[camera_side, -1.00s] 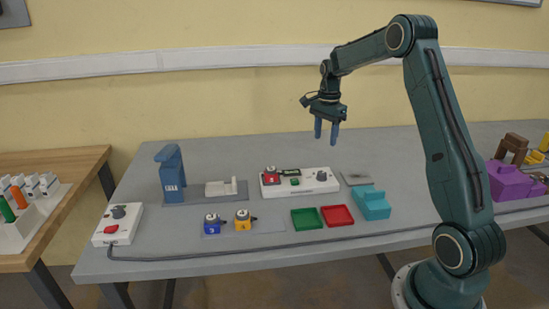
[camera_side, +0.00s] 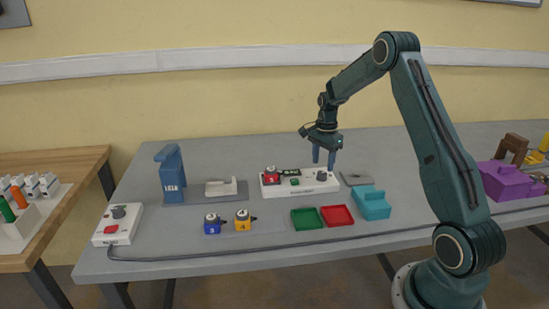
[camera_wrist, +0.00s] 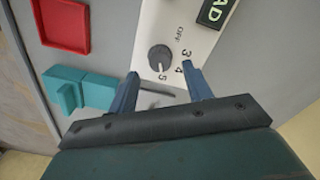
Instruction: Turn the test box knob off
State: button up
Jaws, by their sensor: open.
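The white test box (camera_side: 300,187) stands near the middle of the table, with a dark round knob (camera_side: 321,175) at its right end. In the wrist view the knob (camera_wrist: 160,58) is seen from above, beside the printed marks OFF, 3, 4 and 5. A light mark on it seems to face the 5, but it is too small to be sure. My gripper (camera_side: 324,163) points down just above the knob. In the wrist view its two blue fingers (camera_wrist: 163,72) are open, one on each side of the knob and empty. I cannot tell whether they touch it.
A red block (camera_side: 271,176) sits on the test box's left end, beside a display. Green (camera_side: 306,218) and red (camera_side: 337,216) trays and a teal fixture (camera_side: 373,205) lie in front. Another white box with a knob (camera_side: 118,212) and red button is far left. A cable runs along the front.

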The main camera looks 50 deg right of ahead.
aim_at(322, 172)
jog(key=shift+f, duration=2.25)
jog(key=c, duration=1)
